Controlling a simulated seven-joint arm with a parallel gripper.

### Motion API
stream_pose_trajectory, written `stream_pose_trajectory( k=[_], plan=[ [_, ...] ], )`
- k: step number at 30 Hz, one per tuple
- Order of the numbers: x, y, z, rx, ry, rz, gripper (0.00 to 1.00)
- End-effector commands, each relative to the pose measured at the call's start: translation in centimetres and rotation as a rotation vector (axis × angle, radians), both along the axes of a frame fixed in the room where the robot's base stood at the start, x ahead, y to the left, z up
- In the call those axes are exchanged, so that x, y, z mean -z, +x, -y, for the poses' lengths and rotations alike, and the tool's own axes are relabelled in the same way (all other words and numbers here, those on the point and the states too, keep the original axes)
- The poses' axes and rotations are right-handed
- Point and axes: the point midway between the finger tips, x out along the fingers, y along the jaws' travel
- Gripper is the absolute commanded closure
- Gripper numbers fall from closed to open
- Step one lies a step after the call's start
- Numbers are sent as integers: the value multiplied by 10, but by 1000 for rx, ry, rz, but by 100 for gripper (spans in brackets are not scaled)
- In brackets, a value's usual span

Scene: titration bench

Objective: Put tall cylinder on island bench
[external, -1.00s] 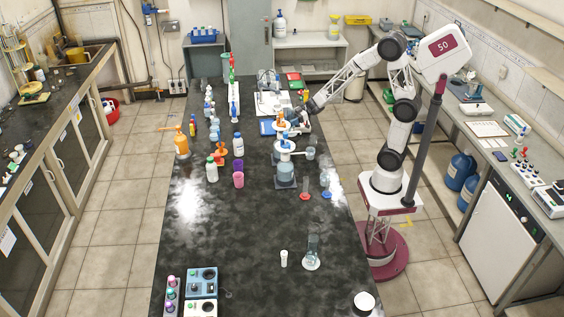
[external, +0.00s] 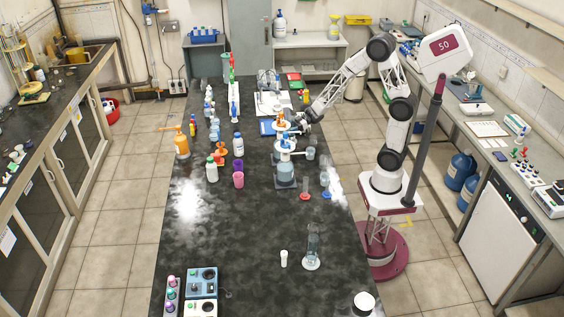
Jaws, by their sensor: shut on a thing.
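My gripper (external: 297,123) is over the far right part of the dark island bench (external: 240,265), among the glassware. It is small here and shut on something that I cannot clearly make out. A tall clear glass cylinder (external: 313,240) with a round white foot stands upright on the bench's near right part, well apart from my gripper. Two slimmer cylinders, one with a red foot (external: 305,196) and one with a blue foot (external: 326,194), stand near the right edge. I cannot tell which one the task means.
Orange-topped dispenser bottles (external: 285,170) stand close to my gripper. A small white cup (external: 284,258) stands nearer.

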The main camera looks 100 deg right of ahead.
Motion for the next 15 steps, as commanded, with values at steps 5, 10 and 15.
stream_pose_trajectory(
  k=[5, 10, 15],
  plan=[
    [18, 0, 0, 1, 1, -2, 93],
    [26, 0, 0, 0, 0, 1, 93],
    [27, 0, 0, 0, 0, 1, 93]
  ],
)
